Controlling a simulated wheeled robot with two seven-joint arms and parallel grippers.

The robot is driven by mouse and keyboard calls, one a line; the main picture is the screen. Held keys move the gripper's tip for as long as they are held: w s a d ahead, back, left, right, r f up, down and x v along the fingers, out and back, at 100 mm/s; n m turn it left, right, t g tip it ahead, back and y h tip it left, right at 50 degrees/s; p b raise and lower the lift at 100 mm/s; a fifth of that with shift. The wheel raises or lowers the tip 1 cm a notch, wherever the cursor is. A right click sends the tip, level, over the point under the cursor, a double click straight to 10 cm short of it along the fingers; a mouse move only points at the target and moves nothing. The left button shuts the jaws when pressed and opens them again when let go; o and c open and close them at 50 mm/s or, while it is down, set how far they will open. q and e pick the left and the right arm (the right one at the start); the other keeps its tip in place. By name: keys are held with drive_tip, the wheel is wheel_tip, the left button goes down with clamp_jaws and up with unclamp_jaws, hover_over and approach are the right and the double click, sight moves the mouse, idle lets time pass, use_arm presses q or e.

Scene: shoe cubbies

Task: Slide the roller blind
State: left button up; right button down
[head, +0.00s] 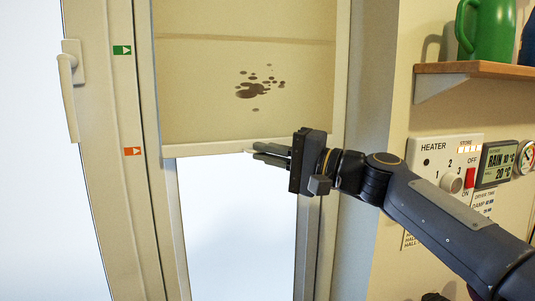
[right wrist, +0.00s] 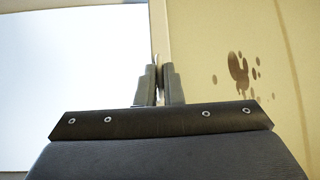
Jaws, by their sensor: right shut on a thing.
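The roller blind (head: 240,60) is a beige sheet with dark stains, hanging over the upper part of the window. Its pale bottom bar (head: 195,149) is about level with the orange arrow marker (head: 132,151) on the left frame, and below the green arrow marker (head: 122,50). My right gripper (head: 262,153) is shut on the blind's bottom edge, right of its middle. In the right wrist view, the fingers (right wrist: 158,85) close around that edge, with the stained blind (right wrist: 215,50) to the right. The fingers hide the gripped part. My left gripper is out of view.
A window handle (head: 68,90) sticks out at the left. At the right are a shelf (head: 480,69) with a green jug (head: 490,30), a heater panel (head: 447,165) and a weather display (head: 497,163). Clear glass (head: 240,230) lies below the blind.

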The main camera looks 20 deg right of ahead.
drive_tip(key=c, duration=1.6)
unclamp_jaws()
drive_tip(key=shift+o, duration=0.2)
drive_tip(key=v, duration=0.7)
drive_tip(key=shift+s+d, duration=0.3)
drive_tip(key=shift+d, duration=0.05)
